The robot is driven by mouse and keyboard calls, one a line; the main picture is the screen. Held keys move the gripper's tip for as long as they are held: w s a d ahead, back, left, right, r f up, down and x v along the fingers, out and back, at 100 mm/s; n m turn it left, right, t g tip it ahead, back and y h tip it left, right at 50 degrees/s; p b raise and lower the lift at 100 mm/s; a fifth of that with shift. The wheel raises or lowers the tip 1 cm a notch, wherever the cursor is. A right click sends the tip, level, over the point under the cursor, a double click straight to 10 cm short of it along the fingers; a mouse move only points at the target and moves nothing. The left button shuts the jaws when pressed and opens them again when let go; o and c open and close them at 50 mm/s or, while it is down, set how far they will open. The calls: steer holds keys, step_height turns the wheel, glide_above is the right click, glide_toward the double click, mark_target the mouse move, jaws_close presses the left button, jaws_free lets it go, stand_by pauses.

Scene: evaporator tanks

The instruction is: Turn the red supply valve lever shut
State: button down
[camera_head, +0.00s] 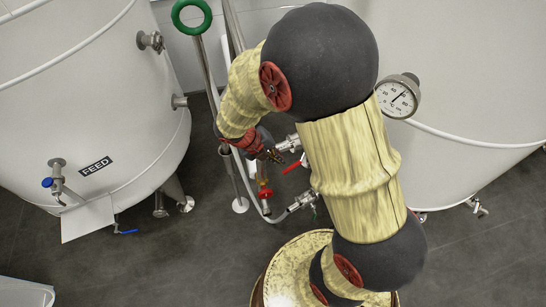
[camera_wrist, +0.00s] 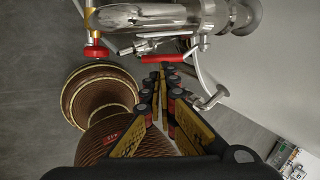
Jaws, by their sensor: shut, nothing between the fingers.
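The red lever (camera_head: 292,168) shows in the head view just right of my gripper, on thin pipework between the two tanks. In the wrist view the red lever (camera_wrist: 174,57) lies sideways, just beyond the fingertips, below a shiny metal pipe body. My gripper (camera_head: 277,155) is shut and empty, pointing toward the lever in the head view. In the wrist view its dark fingers (camera_wrist: 165,78) are together, with the tips close below the lever. I cannot tell whether they touch it. My arm hides part of the pipework in the head view.
A red knob (camera_head: 265,193) sits on an upright pipe, left of the lever. A green ring handle (camera_head: 192,17) stands behind. The left tank (camera_head: 90,95) bears a FEED label and blue-handled valves. A gauge (camera_head: 398,96) is on the right tank (camera_head: 470,75).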

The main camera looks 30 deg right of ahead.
mark_target(289, 169)
steer(key=b+x, duration=0.3)
steer(key=x, duration=0.5)
steer(key=shift+f, duration=0.1)
steer(key=shift+d+f+h, duration=0.1)
steer(key=shift+f+h, duration=0.4)
steer(key=shift+h, duration=0.1)
steer(key=shift+s+d+f+h, duration=0.1)
steer(key=shift+f+h, duration=0.6)
steer(key=shift+h, duration=0.1)
steer(key=shift+d+f+g+h, duration=0.15)
steer(key=shift+d+f+h, duration=0.05)
steer(key=shift+f+h, duration=0.35)
steer(key=shift+d+f+g+h, duration=0.2)
steer(key=shift+f+h, duration=0.25)
steer(key=shift+h, duration=0.2)
steer(key=shift+s+d+f+h+b, duration=0.15)
steer(key=shift+d+f+h, duration=0.4)
steer(key=shift+h, duration=0.4)
steer(key=shift+w+d+f+h+b, duration=0.1)
steer(key=shift+d+f+h+b, duration=0.1)
steer(key=shift+d+f+h, duration=0.5)
steer(key=shift+s+d+f+h+b, duration=0.15)
steer(key=shift+d+f+h, duration=0.15)
steer(key=shift+h, duration=0.85)
steer(key=shift+d+r, duration=0.1)
